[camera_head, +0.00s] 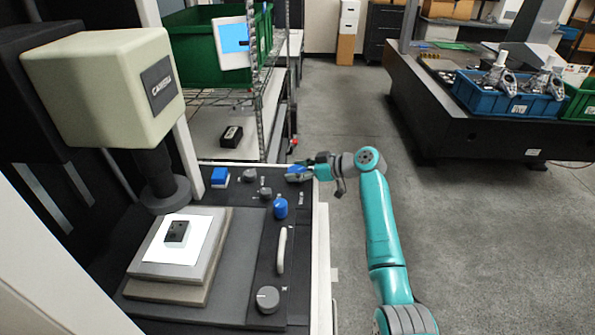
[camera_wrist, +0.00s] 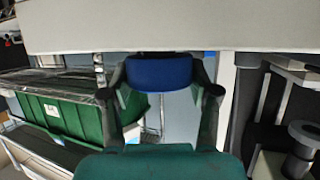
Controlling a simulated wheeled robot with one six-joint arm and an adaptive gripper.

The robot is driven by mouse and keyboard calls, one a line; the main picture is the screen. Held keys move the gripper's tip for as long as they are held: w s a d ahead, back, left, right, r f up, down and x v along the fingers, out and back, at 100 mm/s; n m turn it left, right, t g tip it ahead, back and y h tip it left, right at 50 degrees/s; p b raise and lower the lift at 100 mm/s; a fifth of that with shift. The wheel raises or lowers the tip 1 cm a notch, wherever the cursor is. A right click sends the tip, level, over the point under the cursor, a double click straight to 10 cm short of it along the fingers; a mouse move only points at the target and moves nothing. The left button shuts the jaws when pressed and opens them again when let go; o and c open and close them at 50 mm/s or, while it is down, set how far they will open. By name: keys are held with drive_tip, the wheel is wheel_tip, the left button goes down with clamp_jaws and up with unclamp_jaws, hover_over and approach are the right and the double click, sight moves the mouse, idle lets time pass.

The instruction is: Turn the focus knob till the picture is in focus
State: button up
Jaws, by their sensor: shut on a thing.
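My gripper (camera_head: 299,173) reaches the far right corner of the dark control panel from the right. In the wrist view, its two fingers (camera_wrist: 162,92) are closed on opposite sides of a round blue knob (camera_wrist: 160,70). In the head view that blue knob (camera_head: 294,178) is partly hidden by the fingers. Whether it is the focus knob I cannot read. Another blue knob (camera_head: 281,208) stands nearer on the panel. A small tilted screen (camera_head: 235,42) on the rack shows blue with a pale shape; its sharpness is too small to judge.
The panel also carries a blue block (camera_head: 220,178), grey knobs (camera_head: 267,298) and a pale handle (camera_head: 281,250). A dark part (camera_head: 177,234) lies on the stage under the camera housing (camera_head: 105,85). A green bin (camera_head: 195,45) sits on the rack.

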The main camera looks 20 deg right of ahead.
drive_tip(key=shift+n+g+y, duration=0.9)
drive_tip(key=shift+n+g, duration=0.7)
drive_tip(key=shift+g, duration=0.1)
drive_tip(key=o, duration=1.2)
drive_tip(key=shift+c, duration=0.2)
drive_tip(key=shift+d, duration=0.1)
drive_tip(key=v, duration=1.1)
drive_tip(key=shift+d, duration=0.4)
drive_tip(key=shift+r, duration=0.15)
